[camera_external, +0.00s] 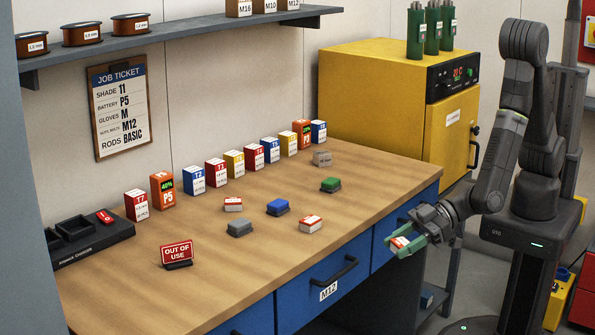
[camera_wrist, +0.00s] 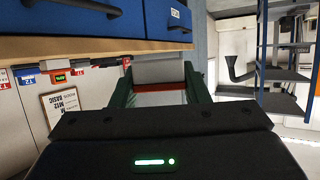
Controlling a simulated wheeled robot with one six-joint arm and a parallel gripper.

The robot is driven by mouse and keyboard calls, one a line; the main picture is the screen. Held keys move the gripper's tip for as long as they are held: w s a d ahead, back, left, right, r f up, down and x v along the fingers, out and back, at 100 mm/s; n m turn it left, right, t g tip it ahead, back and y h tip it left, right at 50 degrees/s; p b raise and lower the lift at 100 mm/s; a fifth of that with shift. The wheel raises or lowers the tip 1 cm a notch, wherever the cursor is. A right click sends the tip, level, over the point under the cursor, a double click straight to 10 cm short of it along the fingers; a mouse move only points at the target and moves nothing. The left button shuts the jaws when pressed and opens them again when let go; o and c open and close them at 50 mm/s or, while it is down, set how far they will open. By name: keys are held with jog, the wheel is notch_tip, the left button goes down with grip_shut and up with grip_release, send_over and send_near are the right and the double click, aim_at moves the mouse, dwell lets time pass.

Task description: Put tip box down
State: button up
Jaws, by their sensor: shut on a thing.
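My gripper (camera_external: 404,240) has green fingers and is shut on a small white and red tip box (camera_external: 400,242). It holds the box in the air just off the bench's front edge, near the right corner, beside the blue drawers. In the wrist view the green fingers of my gripper (camera_wrist: 160,88) stand on both sides of the box (camera_wrist: 160,70), which shows a pale face and a red band. The fingers hide part of the box. Similar white and red boxes lie on the bench, one at the middle (camera_external: 233,204) and one nearer the front (camera_external: 311,224).
The wooden bench (camera_external: 350,205) also bears blue (camera_external: 278,207), green (camera_external: 330,185) and grey (camera_external: 239,228) small boxes. A row of labelled cartons (camera_external: 215,172) stands along the back. An out-of-use sign (camera_external: 177,253) stands at front left. Bare wood lies at the front right.

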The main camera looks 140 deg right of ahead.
jog(key=s+a+f+n+t+y, duration=0.1)
jog(key=a+f+n+y, duration=0.2)
jog(key=a, duration=0.5)
jog(key=a+f+n+t+y, duration=0.1)
jog(key=a+f+n+y, duration=0.15)
jog(key=a, duration=0.55)
jog(key=s+f, duration=0.5)
jog(key=shift+f+y, duration=0.35)
jog(key=shift+y, duration=0.1)
jog(key=shift+a, duration=0.1)
